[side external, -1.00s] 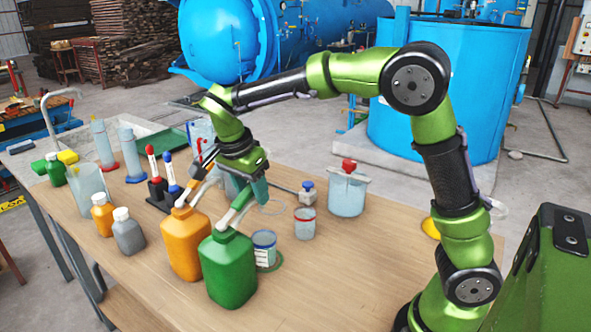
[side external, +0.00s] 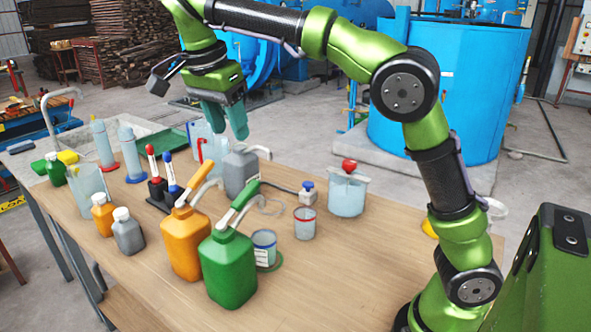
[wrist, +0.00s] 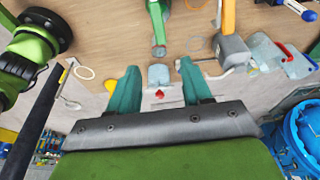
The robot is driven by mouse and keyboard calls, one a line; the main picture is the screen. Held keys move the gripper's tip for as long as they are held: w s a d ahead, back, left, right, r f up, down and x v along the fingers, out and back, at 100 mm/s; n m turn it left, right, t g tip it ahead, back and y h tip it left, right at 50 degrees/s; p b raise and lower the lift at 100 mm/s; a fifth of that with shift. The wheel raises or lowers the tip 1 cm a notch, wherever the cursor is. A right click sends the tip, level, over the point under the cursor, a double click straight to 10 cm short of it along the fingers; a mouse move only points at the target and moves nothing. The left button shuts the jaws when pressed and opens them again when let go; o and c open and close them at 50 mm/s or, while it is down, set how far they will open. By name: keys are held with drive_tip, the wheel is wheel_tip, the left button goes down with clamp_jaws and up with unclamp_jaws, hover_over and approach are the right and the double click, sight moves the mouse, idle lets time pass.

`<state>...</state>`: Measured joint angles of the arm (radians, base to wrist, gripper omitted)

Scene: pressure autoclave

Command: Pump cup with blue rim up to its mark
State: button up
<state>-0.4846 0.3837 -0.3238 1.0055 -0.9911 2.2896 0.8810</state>
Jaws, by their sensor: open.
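The cup with a blue rim (side external: 264,248) stands on the table just right of the green pump bottle (side external: 228,268), with a pale label on its side. Its mark and fill level are too small to read. The orange pump bottle (side external: 184,244) stands left of the green one, and a grey pump bottle (side external: 240,172) stands behind. Each has a long pump handle or spout at its top.
A red-rimmed cup (side external: 304,224) and a beaker with a red knob (side external: 347,192) stand right of the blue-rimmed cup. Small orange (side external: 103,214) and grey (side external: 128,232) bottles stand at left. The table's front right is clear.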

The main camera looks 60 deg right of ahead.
sight(247, 189)
drive_tip(key=shift+r, duration=0.1)
drive_tip(key=shift+c, duration=0.5)
drive_tip(key=shift+w+a+h, duration=0.15)
drive_tip(key=shift+a+h, duration=0.25)
drive_tip(key=shift+a, duration=0.85)
drive_tip(key=c, duration=0.5)
drive_tip(key=shift+a, duration=0.1)
drive_tip(key=shift+c, duration=1)
clamp_jaws()
drive_tip(key=x, duration=1.4)
drive_tip(key=shift+r, duration=0.1)
drive_tip(key=shift+d, duration=0.25)
